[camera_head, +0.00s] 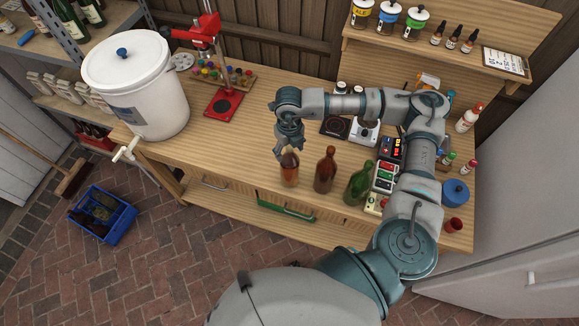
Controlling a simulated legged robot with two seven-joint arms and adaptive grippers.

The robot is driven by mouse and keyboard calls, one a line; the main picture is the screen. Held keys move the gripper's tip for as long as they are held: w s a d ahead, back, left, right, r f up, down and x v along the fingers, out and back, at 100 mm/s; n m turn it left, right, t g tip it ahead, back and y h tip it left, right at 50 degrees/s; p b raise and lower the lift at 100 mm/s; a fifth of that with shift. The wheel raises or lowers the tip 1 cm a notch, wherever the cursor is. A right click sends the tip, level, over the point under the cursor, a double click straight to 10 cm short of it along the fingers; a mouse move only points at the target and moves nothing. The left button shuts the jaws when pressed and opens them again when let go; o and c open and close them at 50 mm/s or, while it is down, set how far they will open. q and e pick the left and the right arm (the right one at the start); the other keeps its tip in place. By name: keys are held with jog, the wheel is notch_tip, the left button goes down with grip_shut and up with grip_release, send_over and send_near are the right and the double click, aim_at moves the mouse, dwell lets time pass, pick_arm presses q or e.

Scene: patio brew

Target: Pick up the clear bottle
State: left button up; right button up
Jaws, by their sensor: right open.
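The clear bottle (289,176) seems to be the leftmost of three bottles near the front edge of the wooden bench; its contents look amber. It stands upright. My right gripper (290,150) points down at the top of this bottle, with open fingers by its neck. The fingers partly hide the neck, and I cannot tell whether they touch it. My left gripper is not in view.
A brown bottle (325,172) and a green bottle (358,184) stand just right of the clear one. A white bucket (150,95) and a red capper (222,105) stand to the left. The bench between capper and bottles is bare.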

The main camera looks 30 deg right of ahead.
jog(key=shift+c, duration=1.2)
jog(key=shift+d, duration=0.15)
grip_shut()
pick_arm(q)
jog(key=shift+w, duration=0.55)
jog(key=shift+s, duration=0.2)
pick_arm(e)
jog(key=shift+r, duration=0.15)
